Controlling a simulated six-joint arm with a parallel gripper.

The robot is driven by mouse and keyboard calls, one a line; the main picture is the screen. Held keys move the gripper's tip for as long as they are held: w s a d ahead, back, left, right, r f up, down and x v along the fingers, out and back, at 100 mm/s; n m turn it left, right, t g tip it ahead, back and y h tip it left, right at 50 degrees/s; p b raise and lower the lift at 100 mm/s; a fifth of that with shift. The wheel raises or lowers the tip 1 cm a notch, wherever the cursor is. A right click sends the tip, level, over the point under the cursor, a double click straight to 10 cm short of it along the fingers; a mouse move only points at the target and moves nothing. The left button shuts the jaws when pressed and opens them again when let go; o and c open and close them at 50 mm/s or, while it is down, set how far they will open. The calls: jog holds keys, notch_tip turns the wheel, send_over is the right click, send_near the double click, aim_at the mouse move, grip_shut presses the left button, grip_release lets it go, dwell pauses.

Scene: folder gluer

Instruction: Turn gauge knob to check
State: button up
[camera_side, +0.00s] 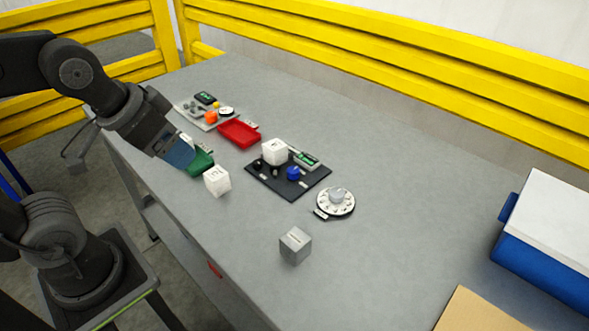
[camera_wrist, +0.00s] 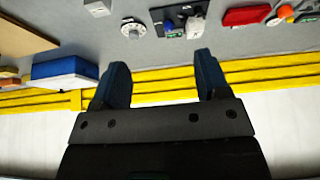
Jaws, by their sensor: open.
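A round white dial with dark marks around its rim and a pale grey knob (camera_side: 338,196) in its middle lies on the grey table, with a small dark-and-white label at its near side. It also shows near the top of the wrist view (camera_wrist: 133,28). My gripper (camera_side: 180,153) is at the left edge of the table, well away from the dial and left of the dark board. In the wrist view its two blue fingers (camera_wrist: 162,72) are spread apart with nothing between them. My gripper partly hides a green tray (camera_side: 201,163).
A dark board (camera_side: 262,182) carries a white cube, a blue knob and a green part. A white marked cube (camera_side: 217,181), a grey cube (camera_side: 294,246) and a red tray (camera_side: 238,135) stand around. A blue bin (camera_side: 540,270) is at right. Yellow rails (camera_side: 400,60) line the back.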

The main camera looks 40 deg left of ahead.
jog(key=w, duration=0.1)
jog(key=w+r+n, duration=0.1)
jog(key=w, duration=0.1)
jog(key=w+n+g, duration=0.1)
jog(key=w, duration=0.1)
jog(key=shift+r, duration=0.3)
jog(key=c, duration=0.4)
jog(key=n+g, duration=0.5)
jog(key=n, duration=0.6)
send_over(294, 170)
notch_tip(294, 170, down, 12)
notch_tip(294, 170, down, 13)
jog(key=shift+r, duration=0.1)
jog(key=c, duration=0.6)
